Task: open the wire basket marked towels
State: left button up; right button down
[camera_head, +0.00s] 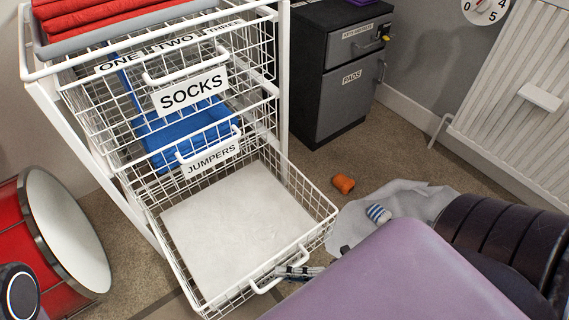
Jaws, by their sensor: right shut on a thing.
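A white wire basket (325,212) at the bottom of a white rack is pulled well out towards me. A pale flat sheet (235,225) covers its floor and nothing else lies in it. Its front faces away from view, so I cannot read any towels mark on it. My right gripper (284,272) is at the basket's front, shut on its white handle (263,288); my own arm hides part of it. Above are the wire baskets marked SOCKS (190,91) and JUMPERS (211,158), both further back. My left gripper is not in view.
Folded red cloths (100,14) lie on top of the rack. A red drum (62,240) stands at left. A dark cabinet (340,75) and a radiator (515,100) stand behind. An orange item (343,184), a striped roll (378,214) and grey cloth (410,197) lie on the floor at right.

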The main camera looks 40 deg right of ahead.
jog(key=c, duration=2.1)
grip_release()
jog(key=v, duration=1.2)
